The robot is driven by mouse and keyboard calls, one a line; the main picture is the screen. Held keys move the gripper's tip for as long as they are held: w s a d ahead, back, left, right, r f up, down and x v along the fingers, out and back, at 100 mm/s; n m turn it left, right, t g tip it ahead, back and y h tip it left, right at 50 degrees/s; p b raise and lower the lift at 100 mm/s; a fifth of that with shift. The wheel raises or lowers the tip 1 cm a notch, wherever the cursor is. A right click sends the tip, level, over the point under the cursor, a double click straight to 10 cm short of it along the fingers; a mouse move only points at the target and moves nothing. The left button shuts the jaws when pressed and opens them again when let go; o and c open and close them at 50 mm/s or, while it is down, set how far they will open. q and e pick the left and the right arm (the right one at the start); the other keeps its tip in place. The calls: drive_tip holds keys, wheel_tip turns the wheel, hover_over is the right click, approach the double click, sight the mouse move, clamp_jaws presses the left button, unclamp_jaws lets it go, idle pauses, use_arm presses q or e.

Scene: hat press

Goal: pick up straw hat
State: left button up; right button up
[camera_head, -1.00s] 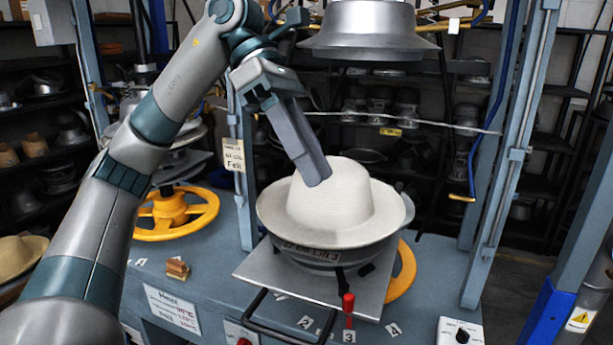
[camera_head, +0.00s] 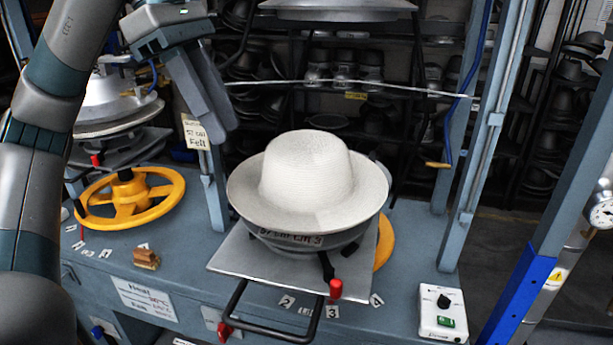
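The pale straw hat (camera_head: 307,180) sits crown up on the round metal mould (camera_head: 318,245) of the press, in the middle of the camera_head view. Its wide brim overhangs the mould, and nothing touches it. My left gripper (camera_head: 225,130) hangs to the upper left of the hat, apart from it, fingers pointing down. Its fingers overlap in this view, so the gap between them cannot be judged. No hat is in it. My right gripper is not in view.
The upper press head (camera_head: 340,8) is above the hat. Blue-grey posts (camera_head: 475,130) stand right and left of it. A yellow handwheel (camera_head: 130,198) is at left. A black handle (camera_head: 270,325) and a red-knobbed lever (camera_head: 335,290) project in front. A control box (camera_head: 442,312) stands right.

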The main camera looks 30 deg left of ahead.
use_arm(q)
drive_tip(key=f, duration=0.2)
drive_tip(key=p, duration=0.1)
hover_over(273, 222)
drive_tip(key=a, duration=0.3)
drive_tip(key=f, duration=0.8)
drive_tip(key=shift+s+d+f, duration=0.15)
drive_tip(key=shift+d+f, duration=0.05)
drive_tip(key=shift+f, duration=0.15)
drive_tip(key=shift+s+d+f+p, duration=0.1)
drive_tip(key=shift+d+f+p, duration=0.2)
drive_tip(key=shift+f+p, duration=0.5)
drive_tip(key=shift+p+x, duration=0.75)
drive_tip(key=shift+x, duration=0.5)
drive_tip(key=shift+d+f, duration=0.2)
drive_tip(key=shift+f, duration=0.3)
